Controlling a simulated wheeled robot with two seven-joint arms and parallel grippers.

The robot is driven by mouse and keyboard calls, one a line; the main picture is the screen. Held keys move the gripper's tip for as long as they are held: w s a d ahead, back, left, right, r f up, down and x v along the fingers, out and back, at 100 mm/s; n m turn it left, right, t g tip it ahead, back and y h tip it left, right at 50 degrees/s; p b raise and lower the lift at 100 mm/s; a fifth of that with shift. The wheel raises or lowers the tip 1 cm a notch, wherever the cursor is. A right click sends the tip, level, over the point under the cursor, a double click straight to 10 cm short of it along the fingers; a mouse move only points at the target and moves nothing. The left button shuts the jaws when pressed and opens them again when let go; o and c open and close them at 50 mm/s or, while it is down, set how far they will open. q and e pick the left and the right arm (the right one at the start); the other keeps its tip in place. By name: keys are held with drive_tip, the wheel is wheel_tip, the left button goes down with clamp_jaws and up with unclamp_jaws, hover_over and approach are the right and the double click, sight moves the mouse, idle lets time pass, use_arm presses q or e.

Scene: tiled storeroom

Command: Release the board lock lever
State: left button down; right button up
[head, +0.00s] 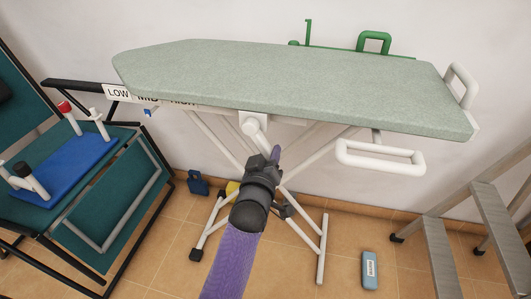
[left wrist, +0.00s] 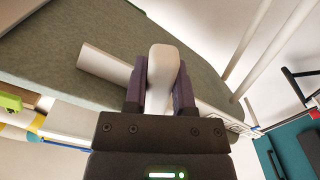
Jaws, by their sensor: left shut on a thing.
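The ironing board (head: 300,85) has a grey-green top and stands on crossed white legs against the wall. A white rounded lever (left wrist: 162,68) under the board stands between the fingers of my left gripper (left wrist: 160,90) in the left wrist view. The gripper is shut on it, with a purple-grey finger on each side. A white bar (left wrist: 102,64) runs behind the lever. In the head view my left gripper (head: 268,158) is below the board's middle and hides most of the lever. My right gripper is not in view.
A white loop handle (head: 380,157) hangs under the board's right part. A folding chair with a blue tray (head: 62,165) is at left, and a step ladder (head: 455,240) at right. A blue labelled box (head: 369,270) lies on the tiles.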

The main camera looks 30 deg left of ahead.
use_arm(q)
drive_tip(key=shift+d, duration=0.1)
idle(0.4)
drive_tip(key=c, duration=0.8)
unclamp_jaws()
drive_tip(key=shift+o, duration=1.8)
